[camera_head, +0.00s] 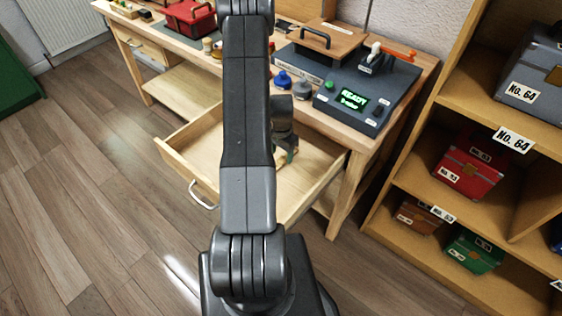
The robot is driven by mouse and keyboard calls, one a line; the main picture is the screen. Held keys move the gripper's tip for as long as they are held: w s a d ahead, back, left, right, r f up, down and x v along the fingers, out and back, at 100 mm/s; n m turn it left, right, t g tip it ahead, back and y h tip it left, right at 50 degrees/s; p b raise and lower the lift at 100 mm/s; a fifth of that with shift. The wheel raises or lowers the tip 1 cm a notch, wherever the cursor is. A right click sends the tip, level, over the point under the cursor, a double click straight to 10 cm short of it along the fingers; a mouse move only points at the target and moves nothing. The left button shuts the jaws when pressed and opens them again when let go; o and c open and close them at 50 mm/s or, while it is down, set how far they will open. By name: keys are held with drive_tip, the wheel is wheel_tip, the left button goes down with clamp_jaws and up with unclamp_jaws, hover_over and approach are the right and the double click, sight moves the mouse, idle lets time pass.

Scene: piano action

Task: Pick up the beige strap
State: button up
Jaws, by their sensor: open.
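An open wooden drawer (325,178) is pulled out below the workbench. My gripper (288,156) points down into it, partly hidden behind my arm. Its jaws are open. A small beige patch (280,160) shows beside the fingers inside the drawer; it may be the beige strap, but it is too small to tell. I cannot tell whether the fingers touch it. My arm hides the middle of the drawer.
The workbench (418,72) carries a dark console (335,118) with a green screen, a blue knob-like item (283,79) and a red toolbox (189,18). A shelf (470,105) with labelled cases stands at right. Wooden floor (95,170) is clear at left.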

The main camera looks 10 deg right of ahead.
sight(281, 160)
drive_tip(key=shift+f, duration=1.45)
drive_tip(key=c, duration=1.1)
drive_tip(key=shift+o, duration=0.2)
drive_tip(key=shift+r, duration=0.1)
wheel_tip(281, 160, up, 10)
